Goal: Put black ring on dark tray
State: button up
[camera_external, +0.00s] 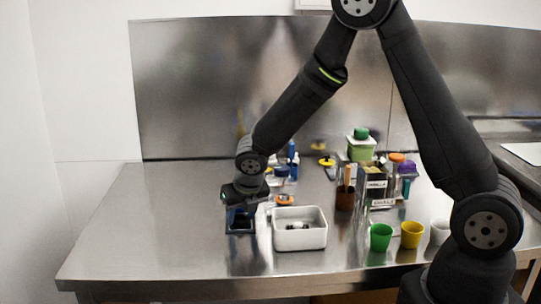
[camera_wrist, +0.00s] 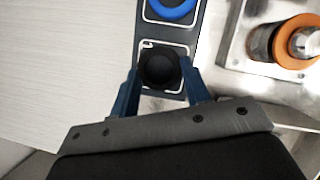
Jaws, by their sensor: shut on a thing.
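My gripper (camera_wrist: 160,76) is shut on the black ring (camera_wrist: 160,68), with a blue finger on each side of it. The ring is over the dark tray (camera_wrist: 141,29), inside one white-outlined square in the wrist view. I cannot tell whether it touches the tray. A blue ring (camera_wrist: 172,10) lies in the adjoining outlined square. In the external view my gripper (camera_external: 241,208) points down at the dark tray (camera_external: 241,231) on the left part of the table, and the black ring cannot be made out there.
A white bin (camera_external: 300,243) with small dark things inside stands just right of the tray. Green (camera_external: 381,237), yellow (camera_external: 411,235) and white (camera_external: 440,232) cups stand further right. Jars and bottles crowd the back. The steel table (camera_external: 150,225) is clear on the left.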

jog(key=shift+f, duration=0.15)
jog(key=o, duration=1)
jog(key=v, duration=1.2)
